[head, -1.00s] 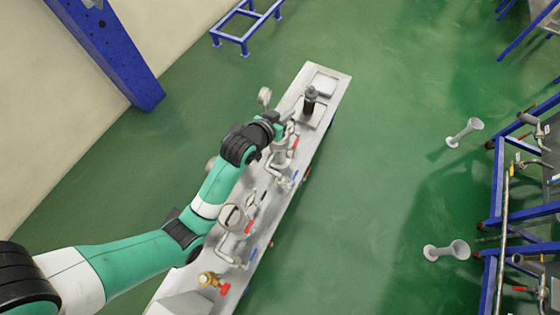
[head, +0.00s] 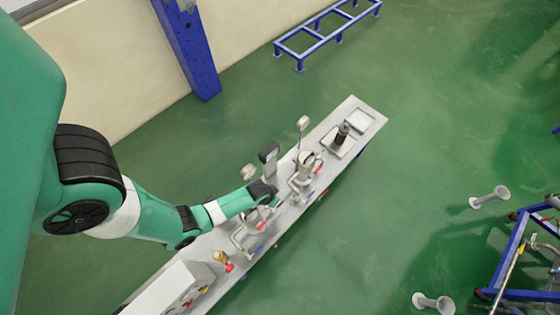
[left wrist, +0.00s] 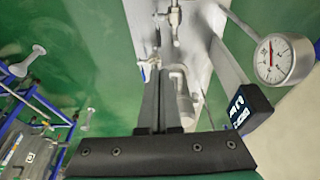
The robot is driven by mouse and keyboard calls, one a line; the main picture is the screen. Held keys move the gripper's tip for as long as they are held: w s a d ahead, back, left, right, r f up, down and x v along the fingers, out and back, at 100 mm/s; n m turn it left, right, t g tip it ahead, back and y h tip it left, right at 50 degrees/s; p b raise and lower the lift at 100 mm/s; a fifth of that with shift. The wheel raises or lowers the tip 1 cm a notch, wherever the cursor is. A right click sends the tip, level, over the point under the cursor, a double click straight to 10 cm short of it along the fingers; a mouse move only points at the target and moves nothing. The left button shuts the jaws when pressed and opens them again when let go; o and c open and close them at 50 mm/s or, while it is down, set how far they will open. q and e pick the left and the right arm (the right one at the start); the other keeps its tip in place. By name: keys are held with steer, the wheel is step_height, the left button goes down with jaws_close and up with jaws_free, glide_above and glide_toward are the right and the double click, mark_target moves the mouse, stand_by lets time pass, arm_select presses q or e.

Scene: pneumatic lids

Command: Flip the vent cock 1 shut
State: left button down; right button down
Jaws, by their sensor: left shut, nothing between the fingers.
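My left gripper (head: 279,199) is over the bench (head: 371,124), between the two pipe-and-valve stations. Its fingers (left wrist: 161,100) are together and hold nothing. Which fitting is vent cock 1 cannot be told; no label is readable. The near station has a red handle (head: 262,226) and a blue handle (head: 259,247), partly crowded by my wrist. The far station has a red handle (head: 317,167) and a blue handle (head: 312,194). In the left wrist view, a small valve (left wrist: 148,66) lies just beyond the fingertips, with contact unclear. My right gripper is not in view.
A round gauge (left wrist: 285,58) and a black display (left wrist: 250,108) stand beside the gripper. A dark cylinder (head: 341,134) stands at the bench's far end. A brass valve (head: 221,257) and a white box (head: 160,288) are at the near end.

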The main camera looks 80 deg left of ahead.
mark_target(281, 203)
arm_select(q)
steer(key=b+x, duration=0.3)
steer(key=x, duration=0.1)
steer(key=b+x, duration=0.8)
steer(key=x, duration=0.1)
steer(key=shift+s+d+f, duration=0.1)
steer(key=shift+s+d, duration=0.05)
steer(key=shift+s, duration=0.15)
steer(key=shift+f, duration=0.4)
steer(key=shift+s, duration=0.1)
